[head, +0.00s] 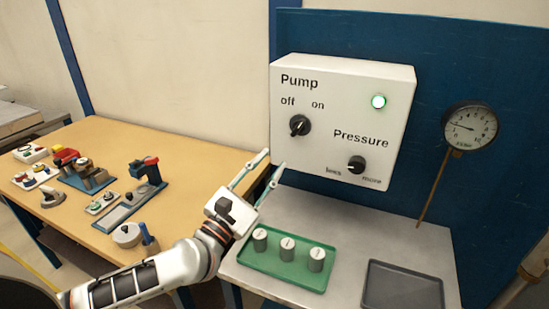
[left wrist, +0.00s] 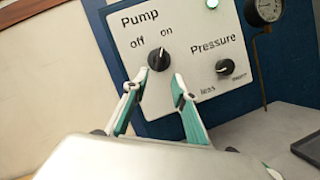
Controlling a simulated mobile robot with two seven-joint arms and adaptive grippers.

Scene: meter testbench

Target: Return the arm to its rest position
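My left arm comes in from the lower left in the head view. Its gripper (head: 268,164) is open and empty, in front of and below the left part of the white pump box (head: 330,75). In the left wrist view the two fingertips (left wrist: 154,82) stand apart, with the pump knob (left wrist: 159,56) seen between and above them. The pump knob also shows in the head view (head: 300,125), under the off and on labels. The pressure knob (head: 356,165) sits lower right. A green lamp (head: 378,101) is lit. My right gripper is not in view.
A green tray (head: 262,270) with three grey cylinders stands on the grey bench below the gripper. An empty dark tray (head: 402,286) lies to its right. A gauge (head: 470,127) is on a pipe at the right. A wooden table (head: 105,140) with several fixtures is at the left.

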